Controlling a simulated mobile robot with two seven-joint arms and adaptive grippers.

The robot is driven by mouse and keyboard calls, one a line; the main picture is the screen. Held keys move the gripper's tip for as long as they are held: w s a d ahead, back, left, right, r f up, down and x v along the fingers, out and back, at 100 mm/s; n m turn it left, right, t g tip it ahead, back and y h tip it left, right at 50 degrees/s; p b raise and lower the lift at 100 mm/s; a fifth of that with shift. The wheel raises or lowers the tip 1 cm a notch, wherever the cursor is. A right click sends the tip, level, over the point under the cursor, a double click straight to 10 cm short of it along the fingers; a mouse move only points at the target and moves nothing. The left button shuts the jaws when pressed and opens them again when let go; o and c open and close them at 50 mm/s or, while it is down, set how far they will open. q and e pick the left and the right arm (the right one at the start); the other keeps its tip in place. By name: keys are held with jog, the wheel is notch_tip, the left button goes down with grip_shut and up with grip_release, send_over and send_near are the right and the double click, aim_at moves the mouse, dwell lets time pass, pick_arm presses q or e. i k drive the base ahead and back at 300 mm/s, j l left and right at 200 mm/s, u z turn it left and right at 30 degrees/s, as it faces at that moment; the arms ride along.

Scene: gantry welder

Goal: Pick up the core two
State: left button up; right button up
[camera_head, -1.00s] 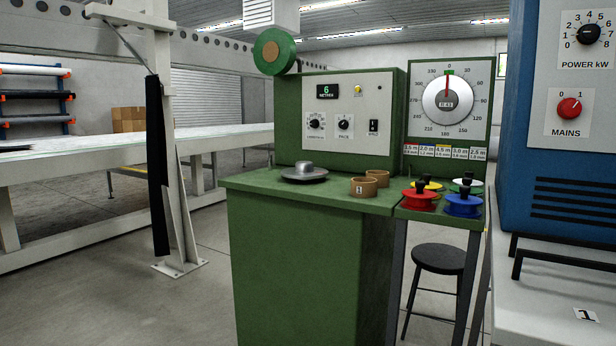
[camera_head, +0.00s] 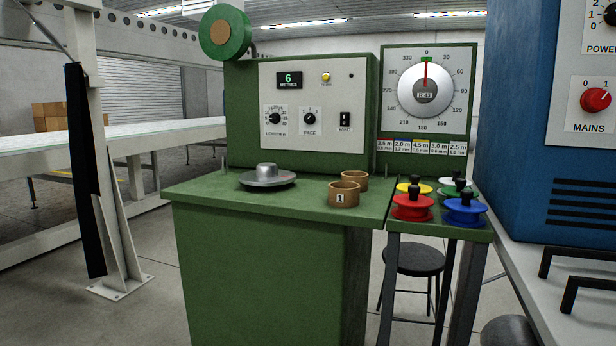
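Two brown ring-shaped cores stand on the right part of the green bench top (camera_head: 215,190). The nearer core (camera_head: 344,197) carries a label "1". The other core (camera_head: 361,180) stands just behind it and slightly right, partly hidden by it; no number shows on it. Neither of my grippers is in view.
A grey metal disc (camera_head: 267,178) lies left of the cores. Red (camera_head: 412,209), blue (camera_head: 463,213), yellow and white spools sit on the side shelf under the dial (camera_head: 425,90). A blue cabinet (camera_head: 550,130) stands right, a black stool (camera_head: 418,258) below.

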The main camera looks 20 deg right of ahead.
aim_at(361, 178)
jog(key=i+j+z, duration=0.1)
jog(key=i+z, duration=0.25)
jog(key=i+j+z, duration=0.2)
jog(key=i+z, duration=0.2)
jog(key=i+j+z, duration=0.35)
jog(key=k+l, duration=0.05)
jog(key=k, duration=0.05)
